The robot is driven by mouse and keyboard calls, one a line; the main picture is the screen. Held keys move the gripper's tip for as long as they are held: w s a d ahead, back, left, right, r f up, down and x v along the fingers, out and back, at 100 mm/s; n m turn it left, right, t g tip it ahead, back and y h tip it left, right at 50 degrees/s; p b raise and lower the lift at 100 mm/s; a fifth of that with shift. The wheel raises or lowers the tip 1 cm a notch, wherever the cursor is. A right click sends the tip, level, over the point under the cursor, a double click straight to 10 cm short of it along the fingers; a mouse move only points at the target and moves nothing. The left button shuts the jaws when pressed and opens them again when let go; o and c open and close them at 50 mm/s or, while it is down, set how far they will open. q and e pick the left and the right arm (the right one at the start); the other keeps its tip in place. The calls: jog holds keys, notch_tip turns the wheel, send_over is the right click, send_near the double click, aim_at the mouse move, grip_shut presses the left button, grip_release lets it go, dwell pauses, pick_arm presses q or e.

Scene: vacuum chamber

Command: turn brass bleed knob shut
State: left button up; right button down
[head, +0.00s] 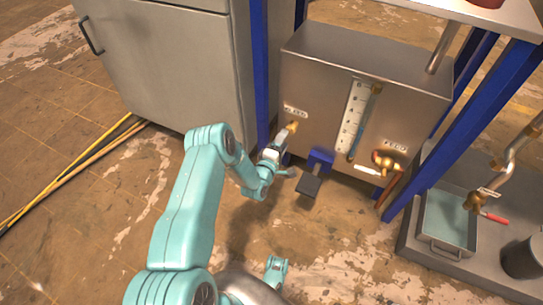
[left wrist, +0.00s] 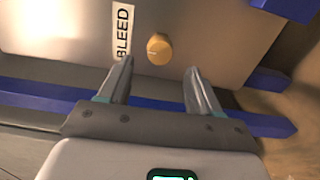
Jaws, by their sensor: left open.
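The brass bleed knob (left wrist: 159,48) sticks out from the front of a steel tank (head: 320,100), beside a white label reading BLEED (left wrist: 122,33). In the head view the knob (head: 293,126) is small, at the tank's lower left, just beyond my left gripper (head: 284,143). In the left wrist view my left gripper (left wrist: 159,75) is open. Its two fingers point at the tank face, one to each side of the knob's line, and the knob shows between and a little beyond the tips. I cannot tell if a finger touches it.
A sight gauge (head: 357,115) and a brass FEED valve (head: 385,160) are on the tank front. A blue bracket with a dark pedal (head: 309,184) juts out below. Blue frame posts (head: 261,80) flank the tank. A grey cabinet (head: 175,60) stands left.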

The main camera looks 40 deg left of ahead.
pick_arm(q)
jog(key=p+v, duration=0.3)
jog(key=v, duration=0.9)
pick_arm(e)
jog(key=shift+g, duration=0.6)
jog(key=s+r, duration=0.2)
jog(key=r, duration=0.1)
jog(key=s+r, duration=0.1)
jog(key=shift+s+a+r, duration=0.15)
jog(key=shift+a+r, duration=0.1)
jog(key=shift+a, duration=0.05)
pick_arm(q)
jog(key=shift+p, duration=0.3)
